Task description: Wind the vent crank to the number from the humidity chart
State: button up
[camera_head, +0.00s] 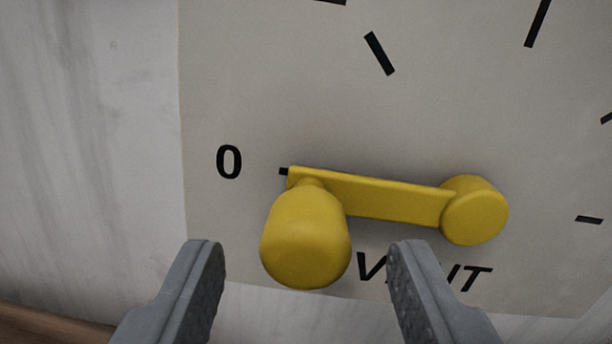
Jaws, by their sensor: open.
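The yellow vent crank (385,197) is mounted on a pale dial plate (300,70). Its hub (475,211) is on the right and its arm reaches left, with the tip at the black mark beside the "0" (229,162). A rounded yellow knob (306,240) sticks out toward me from the arm's left end. My gripper (307,255) is open, one grey finger on each side of the knob's lower part, with a visible gap on both sides. The humidity chart is not in view.
Black tick marks (380,54) run around the dial, and no number but 0 shows. The lettering (470,277) below the crank is partly covered and appears to read "VENT". Pale marbled wall (90,150) surrounds the plate. A brown edge (45,328) shows at lower left.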

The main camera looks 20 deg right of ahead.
aim_at(306, 270)
jog(key=shift+w+d, duration=0.15)
jog(key=shift+w, duration=0.65)
jog(key=shift+w+d, duration=0.15)
jog(key=shift+w, duration=0.65)
jog(key=shift+c, duration=0.4)
grip_shut()
